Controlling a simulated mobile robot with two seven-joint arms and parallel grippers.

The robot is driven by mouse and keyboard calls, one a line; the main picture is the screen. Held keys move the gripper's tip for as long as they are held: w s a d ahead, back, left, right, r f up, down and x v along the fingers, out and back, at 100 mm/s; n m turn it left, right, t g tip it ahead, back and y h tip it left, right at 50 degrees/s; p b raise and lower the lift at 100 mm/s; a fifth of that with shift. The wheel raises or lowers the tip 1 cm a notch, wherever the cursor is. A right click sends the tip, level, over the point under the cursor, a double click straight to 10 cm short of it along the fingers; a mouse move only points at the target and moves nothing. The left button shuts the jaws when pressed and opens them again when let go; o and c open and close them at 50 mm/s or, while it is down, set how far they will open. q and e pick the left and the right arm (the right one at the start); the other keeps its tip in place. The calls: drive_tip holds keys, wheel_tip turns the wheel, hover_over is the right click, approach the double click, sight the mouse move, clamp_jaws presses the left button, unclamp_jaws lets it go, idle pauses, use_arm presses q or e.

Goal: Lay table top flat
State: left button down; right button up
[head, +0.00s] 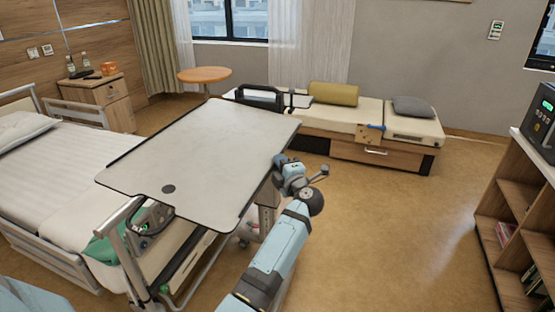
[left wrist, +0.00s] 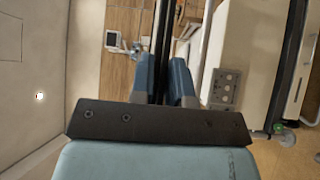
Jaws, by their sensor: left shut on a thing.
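The table top (head: 215,150) is a large pale grey board with a dark rim and a dark round spot near its near left corner. It stands over the bed's side; the head view does not settle whether it is level or tilted. My left gripper (head: 281,164) is at its right edge, shut on that edge. In the left wrist view the two blue fingers (left wrist: 167,82) close on a thin dark band (left wrist: 163,35), which looks like the table top seen edge-on. The table's pale column (head: 268,208) is partly hidden. My right gripper is not in view.
The bed (head: 55,160) lies at the left, its rail (head: 125,250) close to the table. A bench (head: 370,140) and a round wooden table (head: 204,75) stand behind. A shelf (head: 520,215) is at the right. The floor (head: 400,240) between is clear.

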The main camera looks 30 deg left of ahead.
use_arm(q)
wheel_tip(320, 180, up, 3)
drive_tip(key=p, duration=0.2)
drive_tip(key=shift+w+r+p, duration=0.1)
drive_tip(key=shift+p, duration=0.25)
drive_tip(key=shift+w+r, duration=0.1)
drive_tip(key=shift+r, duration=0.1)
drive_tip(key=c, duration=1.2)
unclamp_jaws()
drive_tip(key=shift+a, duration=0.1)
drive_tip(key=shift+c, duration=0.2)
drive_tip(key=shift+f, duration=0.15)
